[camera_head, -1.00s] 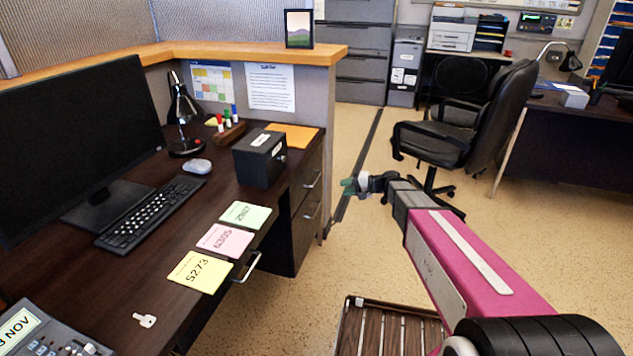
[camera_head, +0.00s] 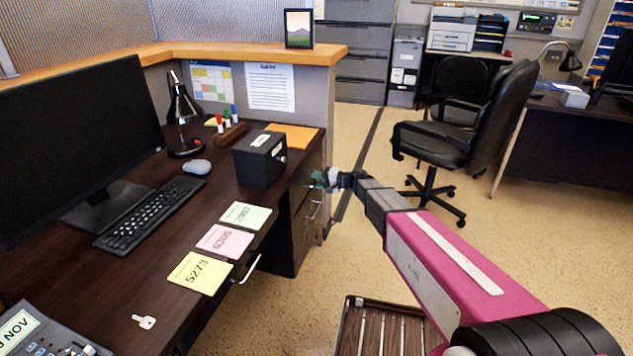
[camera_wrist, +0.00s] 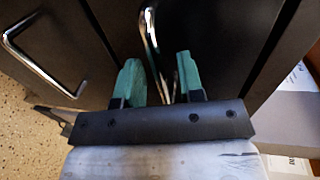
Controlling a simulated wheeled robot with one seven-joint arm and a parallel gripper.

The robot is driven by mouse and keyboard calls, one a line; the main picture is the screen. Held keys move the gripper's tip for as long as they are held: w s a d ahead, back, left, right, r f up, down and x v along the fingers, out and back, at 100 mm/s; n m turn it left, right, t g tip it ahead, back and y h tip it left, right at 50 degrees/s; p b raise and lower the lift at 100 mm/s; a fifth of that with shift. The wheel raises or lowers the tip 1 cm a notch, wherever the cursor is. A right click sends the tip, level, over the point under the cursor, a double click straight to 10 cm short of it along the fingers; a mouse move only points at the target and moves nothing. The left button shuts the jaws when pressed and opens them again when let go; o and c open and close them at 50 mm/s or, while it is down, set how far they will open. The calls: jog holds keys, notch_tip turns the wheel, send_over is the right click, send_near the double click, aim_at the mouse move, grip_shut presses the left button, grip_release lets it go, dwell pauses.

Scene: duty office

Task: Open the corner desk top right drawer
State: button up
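The desk's right pedestal (camera_head: 300,238) has dark drawer fronts with silver bar handles. The top right drawer (camera_wrist: 215,35) looks closed in the wrist view, with its handle (camera_wrist: 149,30) running toward the gap between my fingers. My gripper (camera_head: 318,178) is in front of that drawer in the head view and partly hides its handle. In the wrist view my gripper's green fingers (camera_wrist: 161,80) are apart, with the handle showing between them. Whether they touch it I cannot tell. The lower drawer's handle (camera_head: 314,209) is clear of my gripper and also shows in the wrist view (camera_wrist: 45,62).
A black box (camera_head: 260,158) and an orange folder (camera_head: 292,136) lie on the desktop above the drawers. Another drawer handle (camera_head: 249,268) sticks out at the desk's front edge. An office chair (camera_head: 465,130) stands to the right.

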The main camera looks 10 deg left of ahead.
jog(key=shift+a, duration=0.25)
grip_shut()
jog(key=f+v, duration=0.2)
jog(key=v, duration=1)
jog(key=d+f+v, duration=0.1)
jog(key=f+v, duration=0.2)
jog(key=v, duration=1)
jog(key=f+v, duration=0.2)
jog(key=v, duration=1.1)
jog(key=shift+w+d+f, duration=0.15)
jog(key=shift+d+f, duration=0.25)
jog(key=shift+d, duration=0.15)
grip_release()
